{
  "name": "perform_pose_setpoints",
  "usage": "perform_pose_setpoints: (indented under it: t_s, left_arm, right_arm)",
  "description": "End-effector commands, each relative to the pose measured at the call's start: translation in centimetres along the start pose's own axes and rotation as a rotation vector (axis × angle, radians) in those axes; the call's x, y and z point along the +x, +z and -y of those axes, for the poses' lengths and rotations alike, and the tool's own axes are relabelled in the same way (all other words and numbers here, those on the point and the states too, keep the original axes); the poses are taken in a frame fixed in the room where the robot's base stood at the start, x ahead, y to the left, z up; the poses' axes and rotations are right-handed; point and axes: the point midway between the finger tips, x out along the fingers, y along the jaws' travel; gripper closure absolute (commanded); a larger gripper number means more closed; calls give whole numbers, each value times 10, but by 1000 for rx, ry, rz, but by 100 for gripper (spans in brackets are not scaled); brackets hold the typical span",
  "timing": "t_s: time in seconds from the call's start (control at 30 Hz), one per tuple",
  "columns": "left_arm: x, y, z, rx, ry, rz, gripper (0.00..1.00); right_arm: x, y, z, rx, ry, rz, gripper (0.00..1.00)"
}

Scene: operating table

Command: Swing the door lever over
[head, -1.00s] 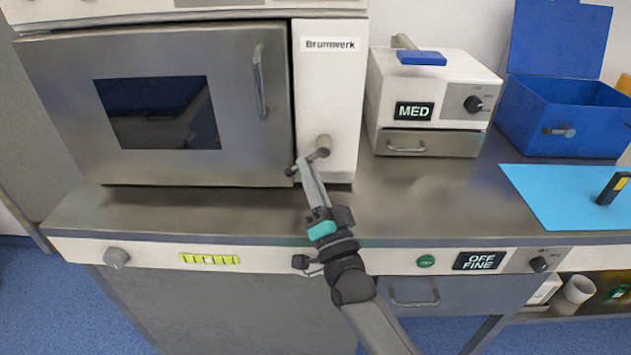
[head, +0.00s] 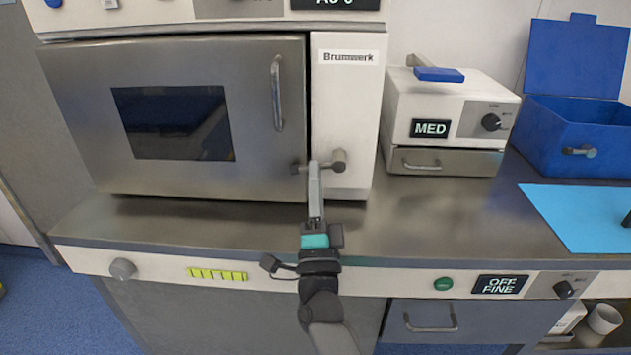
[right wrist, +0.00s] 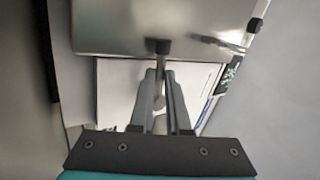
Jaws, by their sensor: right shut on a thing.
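The door lever (head: 327,165) is a grey metal bar on a round pivot at the lower part of the white panel beside the oven door (head: 255,110). It lies nearly level, with its dark end pointing left over the door's right edge. The door looks shut. My right gripper (head: 314,167) comes from below and is shut on the lever between its pivot and its end. In the right wrist view the two fingers (right wrist: 160,75) are close together at the lever's dark end (right wrist: 163,47); the grip itself is partly hidden. My left gripper is not in view.
A metal worktop (head: 430,220) runs in front of the oven and is clear near the lever. A white box device marked MED (head: 460,90), an open blue box (head: 575,135) and a light blue sheet (head: 575,215) stand or lie to the right.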

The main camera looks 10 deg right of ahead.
Motion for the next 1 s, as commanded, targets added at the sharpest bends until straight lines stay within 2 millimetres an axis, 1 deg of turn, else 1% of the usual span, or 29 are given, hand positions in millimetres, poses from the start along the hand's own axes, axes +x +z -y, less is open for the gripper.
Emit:
perform_pose_setpoints:
  t_s: [0.3, 0.33, 0.5, 0.6, 0.87, 1.0]
  left_arm:
    - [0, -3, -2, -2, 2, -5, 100]
    - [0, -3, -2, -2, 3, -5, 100]
    - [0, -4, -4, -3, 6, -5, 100]
    - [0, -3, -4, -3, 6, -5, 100]
    - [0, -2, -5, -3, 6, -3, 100]
    - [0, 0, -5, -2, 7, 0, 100]
  right_arm:
    - [1, 0, 1, 5, -2, -4, 100]
    - [1, 0, 1, 5, -3, -4, 83]
    - [1, 0, 1, 4, -2, -3, 64]
    - [1, 0, 1, 3, -2, -2, 55]
    - [-1, 0, 0, 2, -1, -1, 55]
    - [-12, 0, 0, 1, 2, 0, 55]
